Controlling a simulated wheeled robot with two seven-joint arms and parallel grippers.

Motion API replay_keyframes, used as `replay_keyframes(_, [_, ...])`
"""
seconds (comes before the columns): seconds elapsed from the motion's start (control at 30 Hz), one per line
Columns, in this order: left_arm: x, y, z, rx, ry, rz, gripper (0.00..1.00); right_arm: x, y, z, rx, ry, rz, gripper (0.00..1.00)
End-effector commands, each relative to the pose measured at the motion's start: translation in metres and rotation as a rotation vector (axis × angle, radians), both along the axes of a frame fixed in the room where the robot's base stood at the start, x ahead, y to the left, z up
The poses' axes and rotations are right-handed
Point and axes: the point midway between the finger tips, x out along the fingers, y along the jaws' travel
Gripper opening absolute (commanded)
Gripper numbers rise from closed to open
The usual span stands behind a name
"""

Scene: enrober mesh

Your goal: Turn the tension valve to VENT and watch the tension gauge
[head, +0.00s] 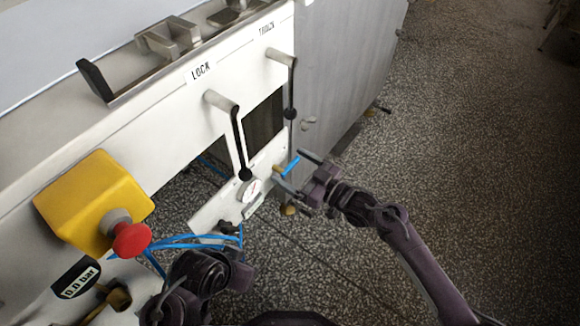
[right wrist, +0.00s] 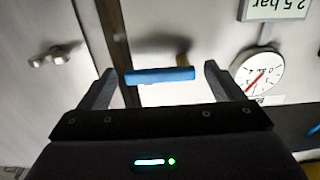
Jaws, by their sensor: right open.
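The tension valve's blue handle (head: 291,165) sticks out from the lower white panel on a brass stem. My right gripper (head: 292,171) is open, its fingers on either side of the handle. In the right wrist view the blue handle (right wrist: 160,75) lies crosswise between the spread fingers, with a visible gap at each end. The tension gauge (head: 250,190) is left of the valve; in the right wrist view the round dial (right wrist: 257,72) shows a red needle, upside down. No VENT mark is readable.
Two black-knobbed levers hang above, under LOCK (head: 238,140) and TRACK (head: 290,85). A yellow box (head: 92,200) with a red button (head: 131,239) juts out at left. Blue hoses (head: 185,240) run below it. A "2.5 bar" label (right wrist: 277,8) is by the gauge. Open floor lies right.

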Motion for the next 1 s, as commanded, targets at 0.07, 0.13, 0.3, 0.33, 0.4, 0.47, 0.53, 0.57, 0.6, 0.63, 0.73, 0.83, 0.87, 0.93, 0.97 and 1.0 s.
replay_keyframes(0.07, [0.0004,-0.0019,-0.0012,-0.005,-0.009,-0.003,0.36,0.0047,0.0063,-0.0007,0.0,0.0,0.0,0.87])
replay_keyframes(0.13, [0.0007,-0.0028,-0.001,-0.009,-0.013,-0.005,0.36,0.0066,0.0098,-0.0005,0.0,0.0,0.001,0.87])
replay_keyframes(0.3, [0.0009,-0.0036,-0.0004,-0.011,-0.017,-0.006,0.36,0.0079,0.0116,-0.0003,-0.001,0.001,0.001,0.87])
replay_keyframes(0.33, [0.001,-0.0035,-0.0004,-0.011,-0.017,-0.006,0.36,0.0078,0.0115,-0.0003,-0.001,0.0,0.001,0.87])
replay_keyframes(0.4, [0.001,-0.0035,-0.0003,-0.011,-0.017,-0.006,0.36,0.0078,0.0114,-0.0004,-0.001,0.001,0.0,0.87])
replay_keyframes(0.47, [0.001,-0.0035,-0.0003,-0.011,-0.017,-0.006,0.36,0.0078,0.0113,-0.0004,-0.001,0.001,0.0,0.82])
replay_keyframes(0.53, [0.001,-0.0035,-0.0003,-0.011,-0.017,-0.006,0.36,0.0078,0.0112,-0.0004,-0.001,0.001,0.0,0.73])
replay_keyframes(0.57, [0.001,-0.0035,-0.0003,-0.011,-0.017,-0.006,0.36,0.0078,0.0112,-0.0005,-0.001,0.001,0.0,0.69])
replay_keyframes(0.6, [0.001,-0.0034,-0.0003,-0.011,-0.017,-0.006,0.36,0.0078,0.011,-0.0005,-0.001,0.001,0.0,0.64])
replay_keyframes(0.63, [0.001,-0.0034,-0.0003,-0.011,-0.017,-0.006,0.36,0.0078,0.011,-0.0005,-0.001,0.001,0.0,0.6])
replay_keyframes(0.73, [0.001,-0.0035,-0.0003,-0.011,-0.017,-0.006,0.36,0.0077,0.011,-0.0005,-0.001,0.001,0.0,0.47])
replay_keyframes(0.83, [0.001,-0.0035,-0.0002,-0.011,-0.016,-0.005,0.36,0.0077,0.011,-0.0005,-0.001,0.001,0.0,0.43])
replay_keyframes(0.87, [0.001,-0.0033,-0.0001,-0.011,-0.016,-0.005,0.36,0.0077,0.011,-0.0005,0.0,0.001,0.0,0.43])
replay_keyframes(0.93, [0.0009,-0.0033,0.0004,-0.01,-0.016,-0.004,0.36,0.0077,0.0109,-0.0005,0.002,0.007,0.0,0.43])
replay_keyframes(0.97, [0.0007,-0.0032,0.0007,-0.01,-0.015,-0.004,0.36,0.0077,0.0108,-0.0006,0.005,0.011,0.0,0.43])
replay_keyframes(1.0, [0.0003,-0.0029,0.0012,-0.009,-0.012,-0.004,0.36,0.0077,0.0108,-0.0007,0.01,0.017,0.0,0.43])
